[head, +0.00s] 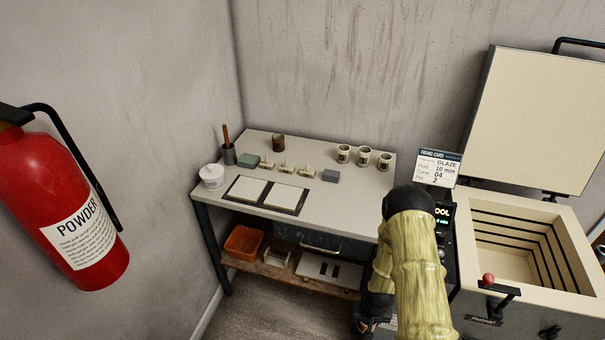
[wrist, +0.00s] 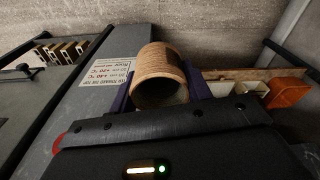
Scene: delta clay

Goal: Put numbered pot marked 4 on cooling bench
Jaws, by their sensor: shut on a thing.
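My gripper (wrist: 160,92) is shut on a brown-orange cylindrical pot (wrist: 158,68), held between its two dark purple fingers with the open mouth facing the wrist camera. No number shows on the pot. In the head view my arm hides most of the gripper and the pot, low beside the bench's front right corner. The grey-topped bench (head: 320,215) stands against the wall. I cannot tell whether a sign names this bench.
Two white tiles in a dark frame (head: 267,210), small stands (head: 288,168), blocks and a white tub (head: 211,176) occupy the bench. Its front right top is clear. An orange bin (head: 243,243) sits on the lower shelf. An open kiln (head: 500,250) stands right; a fire extinguisher (head: 70,200) hangs left.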

